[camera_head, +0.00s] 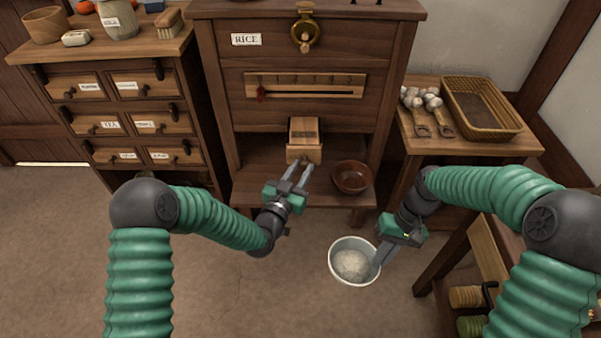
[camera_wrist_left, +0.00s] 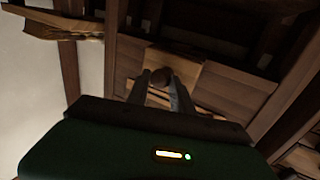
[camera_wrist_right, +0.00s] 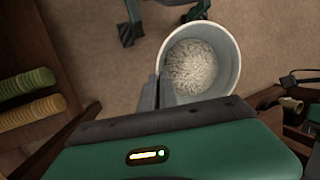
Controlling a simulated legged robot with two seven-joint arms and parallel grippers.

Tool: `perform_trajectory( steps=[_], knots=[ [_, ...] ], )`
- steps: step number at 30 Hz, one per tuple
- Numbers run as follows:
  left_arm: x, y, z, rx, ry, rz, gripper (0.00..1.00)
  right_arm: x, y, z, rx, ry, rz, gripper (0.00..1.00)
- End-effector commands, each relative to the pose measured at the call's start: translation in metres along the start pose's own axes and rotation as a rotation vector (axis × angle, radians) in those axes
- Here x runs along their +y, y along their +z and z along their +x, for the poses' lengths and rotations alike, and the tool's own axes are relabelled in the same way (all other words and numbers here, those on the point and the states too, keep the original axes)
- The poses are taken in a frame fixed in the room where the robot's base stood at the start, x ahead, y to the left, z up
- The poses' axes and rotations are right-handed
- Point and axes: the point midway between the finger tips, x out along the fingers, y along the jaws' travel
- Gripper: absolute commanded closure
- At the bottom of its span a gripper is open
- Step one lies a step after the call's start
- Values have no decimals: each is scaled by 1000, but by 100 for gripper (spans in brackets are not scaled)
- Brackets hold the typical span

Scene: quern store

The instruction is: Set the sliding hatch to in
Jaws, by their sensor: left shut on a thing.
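The sliding hatch (camera_head: 304,148) is a small pale wooden block with a round knob, low in the middle of the dark cabinet (camera_head: 330,60). It stands out from the cabinet front, with a dark slotted top. In the left wrist view its round knob (camera_wrist_left: 160,76) sits between the fingertips. My left gripper (camera_head: 298,172) is shut on that knob. My right gripper (camera_head: 381,256) is away from the hatch, at the right rim of a white bucket (camera_head: 341,276). Its fingers (camera_wrist_right: 160,88) look closed together in the right wrist view; I cannot tell whether they touch the rim.
A brown bowl (camera_head: 352,178) stands on the cabinet's low shelf, right of the hatch. Above is a slotted slider panel (camera_head: 330,86) and a RICE label (camera_head: 246,40). A drawer chest (camera_head: 122,110) stands left; a side table with a wicker basket (camera_head: 484,105) stands right.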

Motion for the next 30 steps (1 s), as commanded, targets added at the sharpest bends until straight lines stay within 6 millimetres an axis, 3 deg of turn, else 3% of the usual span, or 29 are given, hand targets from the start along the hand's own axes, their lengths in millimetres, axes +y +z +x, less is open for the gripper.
perform_trajectory(
  steps=[1, 5, 17, 30],
  knots=[
    [-4, -3, 2, 6, -8, 1, 70, 0, 0, 0, 0, 0, 0, 100],
    [-3, -3, 2, 6, -7, 1, 53, 0, 0, 0, 0, 0, 0, 100],
    [-2, -3, -9, 3, -4, 1, 52, -2, 2, -5, 1, 0, 0, 100],
    [-1, -2, -107, 1, -5, 1, 52, -9, 8, -29, 1, 0, 0, 100]
  ],
)
